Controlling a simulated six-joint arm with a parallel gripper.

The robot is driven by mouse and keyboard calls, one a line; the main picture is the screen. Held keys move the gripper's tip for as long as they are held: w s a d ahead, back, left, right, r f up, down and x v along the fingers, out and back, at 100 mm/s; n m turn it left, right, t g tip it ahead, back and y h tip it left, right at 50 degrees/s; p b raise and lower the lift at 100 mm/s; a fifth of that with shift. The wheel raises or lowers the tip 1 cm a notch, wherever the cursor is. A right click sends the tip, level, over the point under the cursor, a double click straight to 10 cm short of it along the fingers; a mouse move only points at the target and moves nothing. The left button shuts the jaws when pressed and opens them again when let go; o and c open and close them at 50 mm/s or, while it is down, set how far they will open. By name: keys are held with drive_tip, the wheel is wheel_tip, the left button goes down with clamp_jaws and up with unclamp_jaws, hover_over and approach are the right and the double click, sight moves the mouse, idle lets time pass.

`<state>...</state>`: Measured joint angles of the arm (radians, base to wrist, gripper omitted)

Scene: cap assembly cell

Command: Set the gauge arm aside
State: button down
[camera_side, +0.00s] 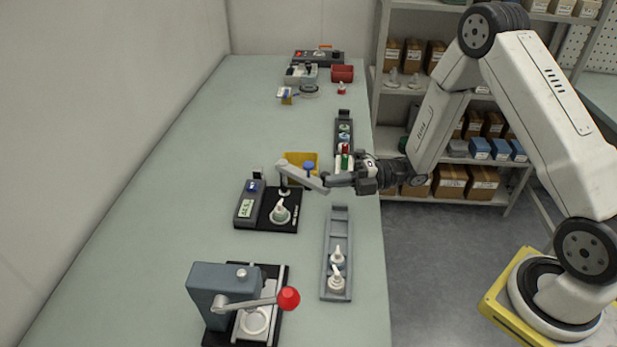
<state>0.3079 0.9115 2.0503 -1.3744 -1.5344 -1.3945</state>
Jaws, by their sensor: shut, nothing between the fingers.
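The gauge (248,207) is a grey block with a lit display on a black base, left of centre. The gauge arm (303,178) is a light grey bar reaching right from above the gauge, past the edge of its base. A blue knob (308,166) shows by the bar; I cannot tell if it is fixed to it. A white nozzle cap (281,212) stands on the gauge base below the bar. My gripper (330,180) is shut and empty, its fingertips at the right end of the bar. I cannot tell if they touch it.
A yellow bin (301,158) lies behind the bar. A grey rail (339,222) with two white caps is in front right. A press (222,287) with a red-knobbed lever (288,299) stands in front. A tray with coloured parts (344,122) is behind my gripper. The table's left side is clear.

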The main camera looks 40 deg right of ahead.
drive_tip(key=w+d+n+g+y, duration=0.1)
drive_tip(key=w+d+g, duration=0.1)
drive_tip(key=d, duration=0.5)
drive_tip(key=shift+w+n, duration=0.3)
drive_tip(key=shift+w, duration=0.6)
drive_tip(key=shift+w+d, duration=0.1)
drive_tip(key=shift+d, duration=0.05)
drive_tip(key=s+a, duration=0.1)
drive_tip(key=s, duration=0.3)
drive_tip(key=d, duration=0.9)
drive_tip(key=shift+s, duration=0.15)
drive_tip(key=shift+d, duration=0.1)
